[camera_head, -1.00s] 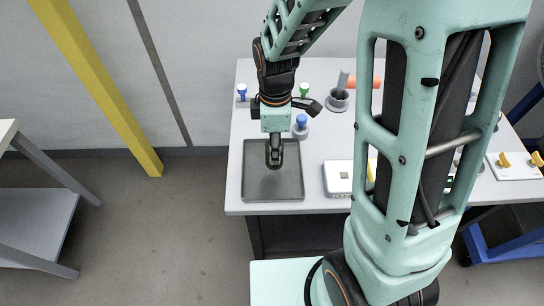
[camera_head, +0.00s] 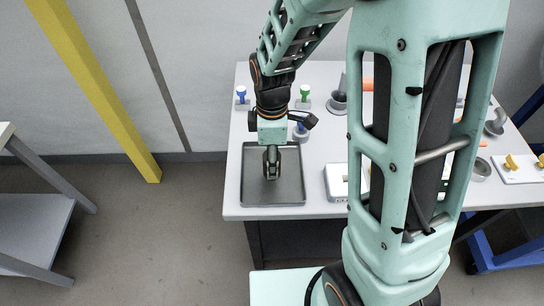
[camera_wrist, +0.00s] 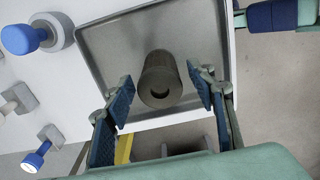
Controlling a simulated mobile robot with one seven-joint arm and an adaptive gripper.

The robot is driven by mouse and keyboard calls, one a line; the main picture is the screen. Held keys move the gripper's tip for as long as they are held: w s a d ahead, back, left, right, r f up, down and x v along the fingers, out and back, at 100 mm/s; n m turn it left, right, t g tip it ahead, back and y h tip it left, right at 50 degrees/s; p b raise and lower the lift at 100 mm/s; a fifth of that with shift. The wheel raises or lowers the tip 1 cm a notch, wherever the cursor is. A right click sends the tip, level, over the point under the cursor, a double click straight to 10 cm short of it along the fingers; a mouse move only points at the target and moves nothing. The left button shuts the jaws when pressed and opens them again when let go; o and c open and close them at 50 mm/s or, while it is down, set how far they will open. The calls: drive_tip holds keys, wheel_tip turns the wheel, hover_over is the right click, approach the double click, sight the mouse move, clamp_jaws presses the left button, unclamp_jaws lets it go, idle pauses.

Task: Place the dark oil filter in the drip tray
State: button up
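The dark oil filter (camera_wrist: 160,77) is a dark grey cylinder with a round hole in its end. In the wrist view it appears to stand inside the drip tray (camera_wrist: 102,42), a shallow grey tray with a raised rim. The drip tray (camera_head: 254,199) lies at the left front of the table in the head view. My gripper (camera_head: 272,174) is over the tray there and hides the filter. In the wrist view, my gripper (camera_wrist: 166,98) has its blue-padded fingers apart on either side of the filter, with visible gaps.
Behind the tray stand a blue-topped part (camera_head: 241,93), a green-topped part (camera_head: 305,92) and a grey cup (camera_head: 338,101). A white box (camera_head: 338,180) is right of the tray. A blue-topped part (camera_wrist: 22,38) is close left of the tray in the wrist view.

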wheel_tip(320, 180, up, 12)
drive_tip(key=p, duration=0.1)
drive_tip(key=shift+r, duration=0.2)
idle(0.3)
idle(0.4)
